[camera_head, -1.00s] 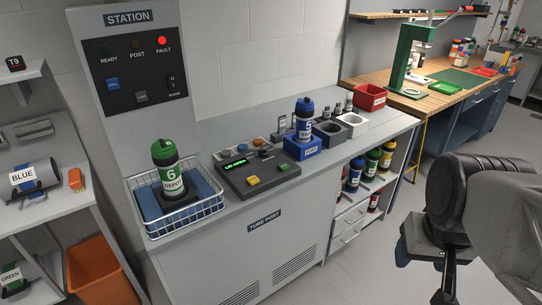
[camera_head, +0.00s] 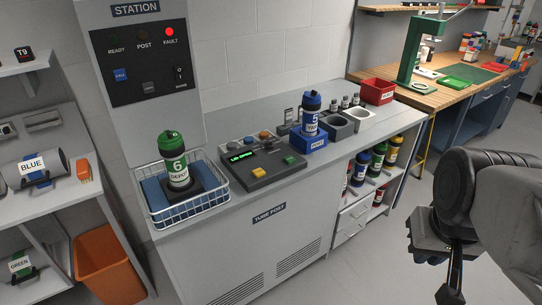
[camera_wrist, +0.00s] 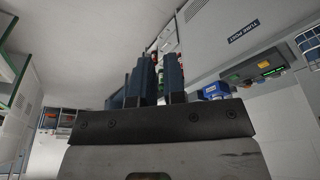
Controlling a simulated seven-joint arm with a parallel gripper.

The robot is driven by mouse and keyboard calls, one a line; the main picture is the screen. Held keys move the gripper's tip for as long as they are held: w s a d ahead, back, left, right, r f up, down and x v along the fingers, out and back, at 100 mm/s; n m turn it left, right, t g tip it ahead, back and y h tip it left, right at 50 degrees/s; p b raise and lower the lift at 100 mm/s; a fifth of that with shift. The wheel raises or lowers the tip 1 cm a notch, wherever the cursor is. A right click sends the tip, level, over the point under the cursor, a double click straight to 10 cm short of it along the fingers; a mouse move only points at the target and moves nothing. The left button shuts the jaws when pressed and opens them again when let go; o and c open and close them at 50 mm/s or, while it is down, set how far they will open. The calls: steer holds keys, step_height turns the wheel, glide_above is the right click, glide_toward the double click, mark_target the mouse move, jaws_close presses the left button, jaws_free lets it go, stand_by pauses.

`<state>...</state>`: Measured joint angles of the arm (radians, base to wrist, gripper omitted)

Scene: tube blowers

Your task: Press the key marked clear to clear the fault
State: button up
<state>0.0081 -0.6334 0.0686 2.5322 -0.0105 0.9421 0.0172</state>
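The station panel (camera_head: 143,66) at the left has its red FAULT lamp (camera_head: 169,31) lit, a blue key (camera_head: 120,76), a grey key (camera_head: 149,88) and a switch (camera_head: 180,75). The console (camera_head: 262,165) on the counter has a small green-lit display (camera_head: 240,156), a yellow key (camera_head: 258,171) and a green key (camera_head: 289,160). I cannot read which key is marked clear. My gripper (camera_head: 446,262) hangs at the far right, well away from console and panel. In the wrist view its fingers (camera_wrist: 160,78) show a narrow gap with nothing held.
A wire basket (camera_head: 190,208) with a green-capped canister (camera_head: 175,160) stands left of the console. A blue-capped canister (camera_head: 311,115) stands in a blue holder (camera_head: 307,142) behind its right side. Open floor (camera_head: 385,262) lies between counter and gripper.

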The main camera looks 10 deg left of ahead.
jaws_close()
stand_by(0.4)
stand_by(0.9)
steer(key=w+a+n+h, duration=0.2)
steer(key=w+a+n, duration=0.35)
steer(key=w, duration=0.85)
steer(key=w+a+n+h, duration=0.2)
steer(key=w+a+n, duration=0.4)
steer(key=w, duration=0.8)
steer(key=w+a+f+n+t, duration=0.1)
steer(key=w+a+f+n, duration=0.1)
steer(key=w+a, duration=0.3)
steer(key=w+a+f+n+t+h, duration=0.1)
steer(key=w+a+f, duration=0.4)
steer(key=a, duration=0.8)
steer(key=w+a+f+n+t, duration=0.2)
steer(key=w+a+f+n, duration=0.2)
steer(key=a, duration=0.5)
steer(key=shift+w+a+f+n+t+h, duration=0.15)
steer(key=shift+w+a+n+t+h, duration=0.25)
steer(key=shift+w, duration=0.4)
